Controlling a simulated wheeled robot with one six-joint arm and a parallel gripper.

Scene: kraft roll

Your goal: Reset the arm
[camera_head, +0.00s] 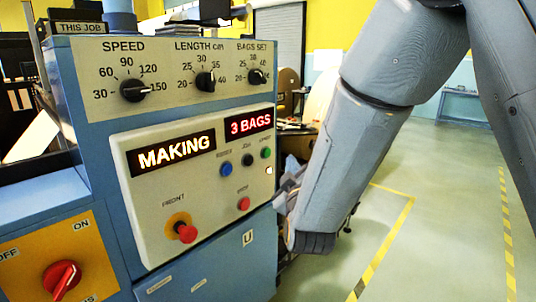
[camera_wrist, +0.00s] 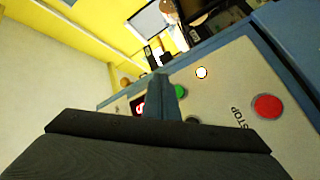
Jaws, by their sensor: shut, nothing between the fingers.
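My arm comes down from the upper right in the head view, in front of the panel's right edge. My gripper (camera_head: 283,190) is small and partly hidden there, beside the control panel (camera_head: 150,215) at the level of its lower buttons. In the wrist view my gripper (camera_wrist: 170,92) shows as shut, empty blue-grey fingers pointing at the panel. The fingers overlap the view of the green button (camera_wrist: 180,91) and a dark button (camera_wrist: 192,121); I cannot tell whether they touch anything. The red STOP button (camera_wrist: 267,106) is to their right.
The display (camera_head: 175,153) reads MAKING and the counter (camera_head: 250,123) reads 3 BAGS. Knobs for speed, length and bags set line the top. A red front button (camera_head: 187,233) and a red rotary switch (camera_head: 62,280) are lower left. Open floor lies right, with yellow-black tape (camera_head: 385,250).

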